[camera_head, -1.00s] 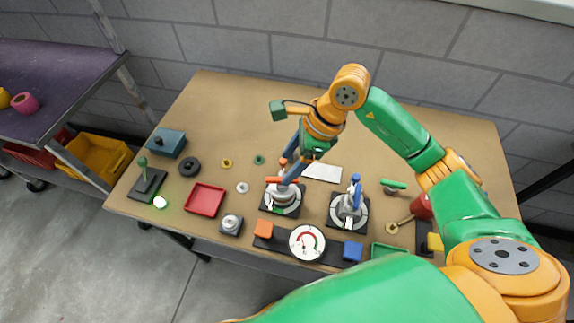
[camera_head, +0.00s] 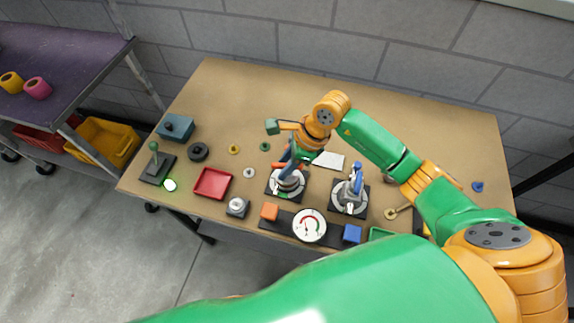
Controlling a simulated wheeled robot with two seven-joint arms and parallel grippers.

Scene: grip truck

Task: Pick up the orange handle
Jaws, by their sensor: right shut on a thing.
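The orange handle (camera_head: 279,165) shows as a small orange bar at the top of the left round dial unit (camera_head: 286,185), which has a dark square base. My right gripper (camera_head: 289,169) reaches down over this unit from the upper right, with its dark fingers at the handle. It is shut on the orange handle; the fingers and wrist hide part of it. I cannot tell whether the handle is clear of its unit. My left gripper is not in view.
A similar dial unit with a blue handle (camera_head: 355,180) stands close on the right. In front are an orange block (camera_head: 270,211), a round gauge (camera_head: 309,226) and a blue block (camera_head: 352,233). A red tray (camera_head: 213,184) lies left.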

